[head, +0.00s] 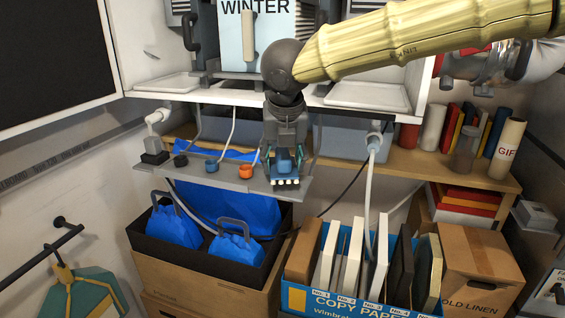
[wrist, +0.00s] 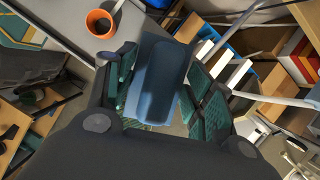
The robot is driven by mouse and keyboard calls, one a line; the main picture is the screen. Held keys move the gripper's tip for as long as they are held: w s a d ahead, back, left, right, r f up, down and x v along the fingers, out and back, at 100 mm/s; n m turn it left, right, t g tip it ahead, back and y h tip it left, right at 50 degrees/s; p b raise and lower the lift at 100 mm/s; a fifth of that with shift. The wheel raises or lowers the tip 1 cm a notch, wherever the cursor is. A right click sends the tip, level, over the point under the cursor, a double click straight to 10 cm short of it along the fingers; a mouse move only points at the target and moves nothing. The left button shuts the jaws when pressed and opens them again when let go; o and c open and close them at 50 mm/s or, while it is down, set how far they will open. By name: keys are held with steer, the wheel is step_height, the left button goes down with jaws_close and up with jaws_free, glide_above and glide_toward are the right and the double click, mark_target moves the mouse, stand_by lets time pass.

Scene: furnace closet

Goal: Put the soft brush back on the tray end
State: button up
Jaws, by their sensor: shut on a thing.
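The soft brush (head: 286,181) hangs below my gripper (head: 285,160) in the head view, blue with a pale bristle edge at the bottom. In the wrist view the blue brush (wrist: 162,72) lies between the two dark green-padded fingers of my gripper (wrist: 163,85), which is shut on it. The grey tray (head: 215,174) is a narrow ledge, and the brush is over or just in front of its right end. I cannot tell whether they touch. The tray also shows at upper left in the wrist view (wrist: 62,22).
A black box (head: 140,238) with blue bags sits below left. A blue box of files (head: 300,300) stands below right. A pale hose (head: 370,190) hangs right of my gripper.

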mark_target(286, 158)
steer(key=shift+w+d+r+p, duration=0.1)
steer(key=shift+w+p, duration=0.3)
steer(key=shift+w, duration=0.3)
step_height(286, 158, down, 4)
steer(key=shift+r+p, duration=0.1)
steer(key=shift+p, duration=0.7)
steer(key=shift+s, duration=0.1)
steer(key=o, duration=1.1)
steer(key=b+v, duration=0.3)
steer(key=v, duration=0.9)
